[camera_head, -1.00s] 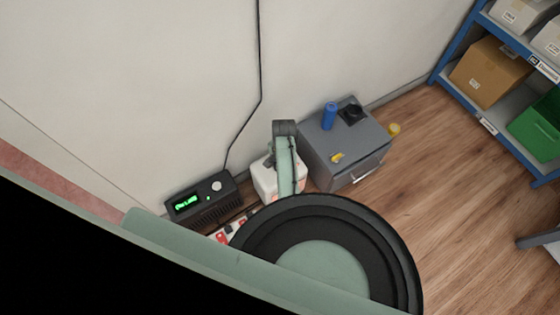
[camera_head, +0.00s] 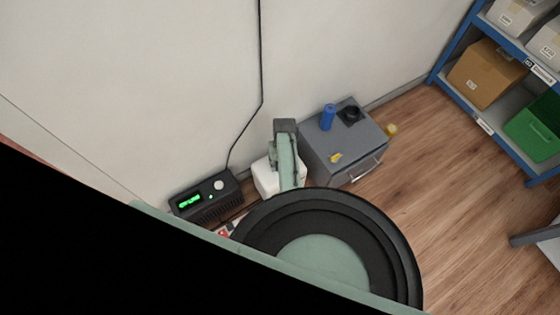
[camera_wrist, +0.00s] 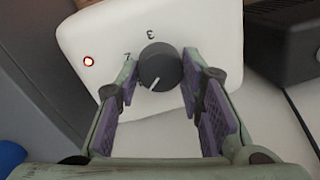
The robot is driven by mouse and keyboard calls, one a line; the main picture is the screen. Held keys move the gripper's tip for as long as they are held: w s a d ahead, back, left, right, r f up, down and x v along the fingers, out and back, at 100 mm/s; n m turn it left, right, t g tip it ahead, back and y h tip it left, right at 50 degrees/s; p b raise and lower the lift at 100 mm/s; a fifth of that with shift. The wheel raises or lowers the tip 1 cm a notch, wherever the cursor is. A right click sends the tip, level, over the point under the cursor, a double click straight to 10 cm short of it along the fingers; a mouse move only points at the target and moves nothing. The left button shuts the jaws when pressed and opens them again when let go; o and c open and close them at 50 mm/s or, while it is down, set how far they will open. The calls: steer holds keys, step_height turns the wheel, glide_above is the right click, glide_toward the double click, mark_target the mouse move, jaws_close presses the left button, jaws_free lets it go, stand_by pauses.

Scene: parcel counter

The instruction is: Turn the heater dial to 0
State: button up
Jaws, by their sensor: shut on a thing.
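The heater (camera_wrist: 215,25) is a white box with a lit red lamp (camera_wrist: 88,61) on its face; in the head view the white box (camera_head: 264,181) stands on the floor by the wall, partly behind my arm. Its dark grey round dial (camera_wrist: 160,66) has a white pointer line pointing down and slightly left in the wrist view. A 3 shows above the dial and a 2 to its left; other marks are hidden or unclear. My gripper (camera_wrist: 160,68) has its purple-padded fingers on either side of the dial and is shut on it. In the head view my arm hides the fingers.
Left of the heater is a black device (camera_head: 207,196) with a green display and a cable up the wall. Right of it is a grey cabinet (camera_head: 343,148) with a blue cylinder (camera_head: 328,117) on top. Blue shelving (camera_head: 440,68) stands far right, beyond open wooden floor.

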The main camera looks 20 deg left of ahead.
steer(key=n, duration=0.4)
steer(key=shift+n+p, duration=0.3)
steer(key=shift+p, duration=0.05)
steer(key=shift+a+n+p, duration=0.1)
steer(key=shift+n+p, duration=0.25)
steer(key=shift+n, duration=2.15)
steer(key=o, duration=1.2)
steer(key=shift+c, duration=0.2)
steer(key=shift+r, duration=0.1)
step_height(320, 180, up, 12)
steer(key=shift+w, duration=0.35)
